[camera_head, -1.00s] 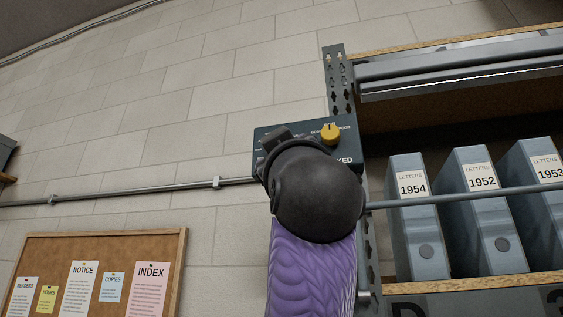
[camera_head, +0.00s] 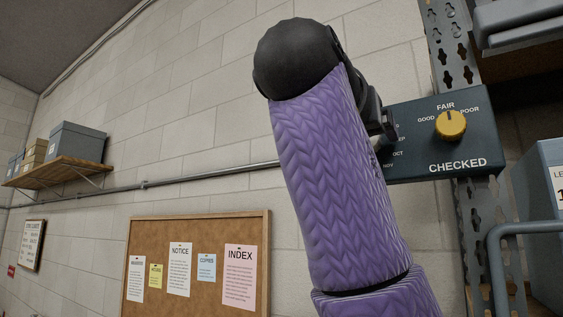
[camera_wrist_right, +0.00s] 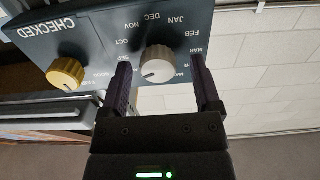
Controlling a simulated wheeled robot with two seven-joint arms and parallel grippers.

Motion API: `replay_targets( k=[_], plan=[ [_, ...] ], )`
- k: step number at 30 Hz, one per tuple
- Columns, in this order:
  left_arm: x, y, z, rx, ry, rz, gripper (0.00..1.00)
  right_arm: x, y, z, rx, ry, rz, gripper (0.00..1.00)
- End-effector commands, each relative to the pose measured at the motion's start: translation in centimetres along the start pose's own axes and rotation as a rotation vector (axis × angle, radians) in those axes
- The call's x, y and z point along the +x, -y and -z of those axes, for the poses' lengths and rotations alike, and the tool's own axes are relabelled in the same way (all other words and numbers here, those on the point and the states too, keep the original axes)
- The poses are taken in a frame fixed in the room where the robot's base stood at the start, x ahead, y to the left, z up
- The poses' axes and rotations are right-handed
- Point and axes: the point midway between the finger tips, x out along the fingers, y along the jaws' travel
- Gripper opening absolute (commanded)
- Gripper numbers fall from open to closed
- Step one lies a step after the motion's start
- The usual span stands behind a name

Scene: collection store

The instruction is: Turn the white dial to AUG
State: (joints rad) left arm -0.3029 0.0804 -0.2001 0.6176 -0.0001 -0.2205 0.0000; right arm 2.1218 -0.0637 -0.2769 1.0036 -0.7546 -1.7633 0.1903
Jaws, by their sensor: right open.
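The white dial (camera_wrist_right: 158,65) is on a dark teal panel (camera_wrist_right: 105,42), ringed by month labels; OCT, NOV, DEC, JAN, FEB and MAR show in the upside-down right wrist view. I cannot read which month its mark points at. My right gripper (camera_wrist_right: 161,74) is open, one finger on each side of the dial, with no clear contact. In the head view my right arm and gripper (camera_head: 388,124) cover the dial, and only SEP, OCT and NOV labels show beside them. My left gripper is not in view.
A yellow knob (camera_head: 450,125) on the same panel, marked CHECKED, points about at FAIR. The panel is fixed to a perforated grey post (camera_head: 453,50). A shelf unit with a blue-grey file box (camera_head: 545,220) and a metal rail stands to the right. A cork noticeboard (camera_head: 200,222) hangs left.

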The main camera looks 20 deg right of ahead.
Motion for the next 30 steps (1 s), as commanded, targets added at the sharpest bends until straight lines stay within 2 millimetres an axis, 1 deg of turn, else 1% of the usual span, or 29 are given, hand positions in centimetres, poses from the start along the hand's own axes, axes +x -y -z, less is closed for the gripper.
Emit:
replay_targets(
  k=[1, 3, 10, 11, 12, 14, 15, 17, 18, 20, 21, 22, 24, 30],
  plan=[
    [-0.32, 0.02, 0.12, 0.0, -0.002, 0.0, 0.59, 0.49, -0.02, 0.15, 0.0, 0.0, -0.001, 0.81],
    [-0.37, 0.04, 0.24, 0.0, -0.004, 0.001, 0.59, 0.86, 0.01, 0.1, 0.0, -0.001, 0.001, 0.81],
    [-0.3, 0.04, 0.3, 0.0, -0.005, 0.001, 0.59, 0.97, 0.02, -0.01, -0.001, -0.001, 0.002, 0.81],
    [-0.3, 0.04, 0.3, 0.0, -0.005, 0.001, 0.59, 0.97, 0.02, -0.01, -0.001, -0.002, 0.002, 0.74],
    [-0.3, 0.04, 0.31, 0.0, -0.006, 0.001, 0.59, 0.97, 0.02, -0.01, -0.001, -0.001, 0.002, 0.66],
    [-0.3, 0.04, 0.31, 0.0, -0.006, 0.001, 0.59, 0.96, 0.02, -0.01, -0.001, -0.001, 0.002, 0.53],
    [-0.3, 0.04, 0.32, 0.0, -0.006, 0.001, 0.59, 0.96, 0.02, -0.01, -0.001, -0.001, 0.002, 0.45],
    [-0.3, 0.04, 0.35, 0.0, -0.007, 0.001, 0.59, 0.96, 0.02, 0.0, -0.001, -0.001, 0.002, 0.32],
    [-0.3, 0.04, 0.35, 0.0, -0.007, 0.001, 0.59, 0.96, 0.02, -0.01, -0.001, -0.001, 0.003, 0.23],
    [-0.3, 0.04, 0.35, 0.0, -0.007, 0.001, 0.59, 0.95, 0.02, 0.0, -0.001, -0.001, 0.002, 0.11],
    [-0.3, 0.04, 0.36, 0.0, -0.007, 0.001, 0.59, 0.95, 0.02, 0.0, -0.001, -0.001, 0.002, 0.02],
    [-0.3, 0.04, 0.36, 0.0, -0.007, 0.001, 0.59, 0.95, 0.02, 0.0, -0.001, -0.001, 0.002, 0.0],
    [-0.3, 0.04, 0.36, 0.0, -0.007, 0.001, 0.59, 0.94, 0.02, 0.0, -0.003, -0.001, 0.002, 0.0],
    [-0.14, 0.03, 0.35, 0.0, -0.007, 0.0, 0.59, 0.9, 0.05, 0.03, -0.131, -0.003, 0.003, 0.0]
  ],
)
